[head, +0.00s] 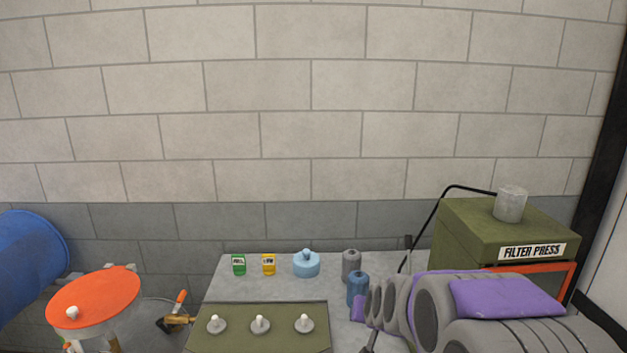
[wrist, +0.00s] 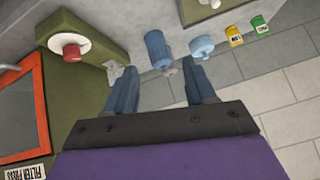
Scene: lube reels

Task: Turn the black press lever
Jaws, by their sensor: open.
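The green filter press (head: 480,225) stands at the right of the bench, with an orange-framed front and a "FILTER PRESS" label. In the wrist view the press (wrist: 100,30) fills the left side, with a red knob (wrist: 72,52) on a pale collar. A small dark upright piece (head: 408,242) beside the press may be the black lever; I cannot tell for sure. No black lever shows clearly in the wrist view. My gripper (wrist: 162,67) is open with nothing between its fingers, beside the press. In the head view my arm covers the lower press front and mostly hides the gripper.
A blue canister (wrist: 157,48) stands just beyond my fingertips. A grey canister (head: 351,262), a light blue container (head: 306,264), and yellow (head: 268,264) and green (head: 238,264) packs stand farther left. A green panel with knobs (head: 260,335) is in front. An orange-lidded drum (head: 95,295) stands left.

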